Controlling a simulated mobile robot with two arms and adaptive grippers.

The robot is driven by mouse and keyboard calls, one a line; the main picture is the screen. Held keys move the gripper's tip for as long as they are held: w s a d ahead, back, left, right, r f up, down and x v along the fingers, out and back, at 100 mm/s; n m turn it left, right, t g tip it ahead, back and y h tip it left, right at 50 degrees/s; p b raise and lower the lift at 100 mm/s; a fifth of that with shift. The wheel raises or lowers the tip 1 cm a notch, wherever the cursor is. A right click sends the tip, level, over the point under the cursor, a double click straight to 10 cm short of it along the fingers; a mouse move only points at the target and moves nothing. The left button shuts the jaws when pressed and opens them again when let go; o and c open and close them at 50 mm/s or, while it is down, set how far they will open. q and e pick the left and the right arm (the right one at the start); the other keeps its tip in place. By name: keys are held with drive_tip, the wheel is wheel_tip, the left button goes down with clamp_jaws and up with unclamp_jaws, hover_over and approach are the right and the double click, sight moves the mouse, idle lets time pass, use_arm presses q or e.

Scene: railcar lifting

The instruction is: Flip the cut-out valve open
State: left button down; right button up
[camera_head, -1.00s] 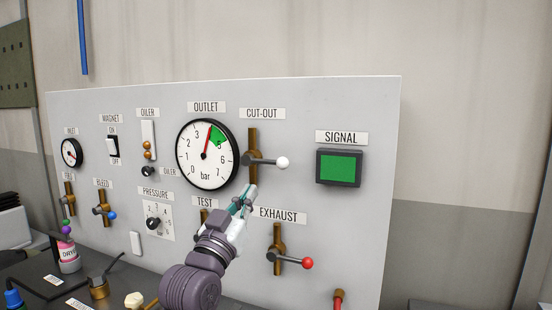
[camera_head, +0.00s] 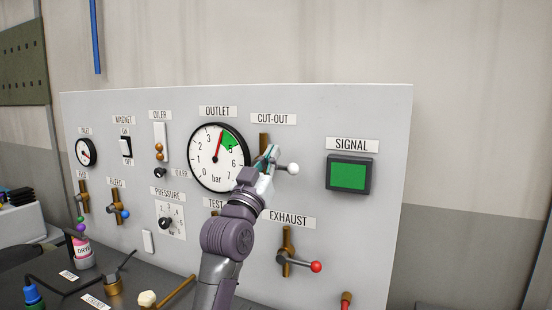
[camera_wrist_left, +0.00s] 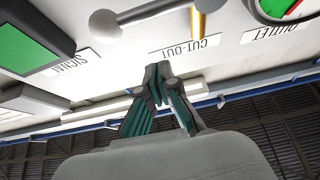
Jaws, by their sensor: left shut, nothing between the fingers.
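The cut-out valve has a brass pipe (camera_head: 264,143) under the CUT-OUT label and a grey lever with a white ball knob (camera_head: 293,169) pointing right. My left gripper (camera_head: 271,154) is shut and empty, in front of the valve, and covers its body and part of the lever. In the left wrist view the fingertips (camera_wrist_left: 158,80) are together. The white knob (camera_wrist_left: 105,24) and lever (camera_wrist_left: 155,10) show above them there, with the brass pipe (camera_wrist_left: 197,22) beside. I cannot tell whether the fingers touch the lever. My right gripper is not in view.
The outlet gauge (camera_head: 216,158) is just left of the gripper, with its needle near the green band. The green signal light (camera_head: 349,174) is to the right. The exhaust valve's red knob (camera_head: 316,267) is below. The panel (camera_head: 385,230) is bare at lower right.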

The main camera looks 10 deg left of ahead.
use_arm(q)
drive_tip(key=shift+w+d+f+p, duration=0.15)
drive_tip(key=shift+w+f+p, duration=0.2)
drive_tip(key=shift+w+f, duration=0.35)
drive_tip(key=shift+w+d+f+p, duration=0.1)
drive_tip(key=shift+w+f+p, duration=0.25)
drive_tip(key=shift+w+f, duration=0.3)
